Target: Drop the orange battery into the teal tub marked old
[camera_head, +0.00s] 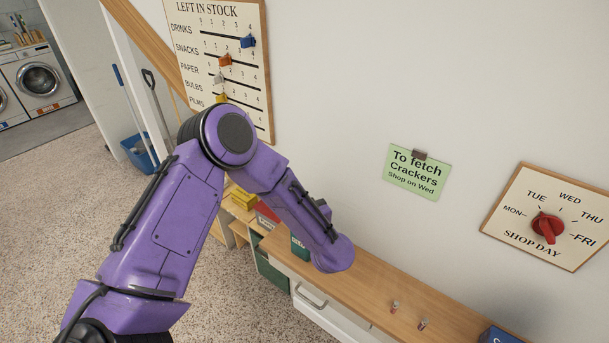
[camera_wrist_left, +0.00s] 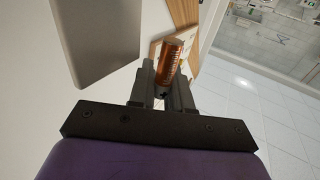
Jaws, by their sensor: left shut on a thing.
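The orange battery (camera_wrist_left: 169,60) is between the fingers of my left gripper (camera_wrist_left: 164,76) in the left wrist view. The gripper is shut on it, and one end of the battery sticks out past the fingertips. In the head view my purple left arm reaches over the wooden counter, and its own forearm hides the gripper and battery. A small dark teal container (camera_head: 299,247) stands on the counter, partly hidden by the forearm. Its marking cannot be read, so I cannot tell if it is the tub marked old. My right gripper is not in view.
Two small battery-like items (camera_head: 395,306) (camera_head: 423,324) stand on the wooden counter (camera_head: 355,291). A blue container (camera_head: 497,336) is at the lower right edge. A stock board (camera_head: 237,92), a green note (camera_head: 417,172) and a shop day dial (camera_head: 547,227) hang on the wall behind.

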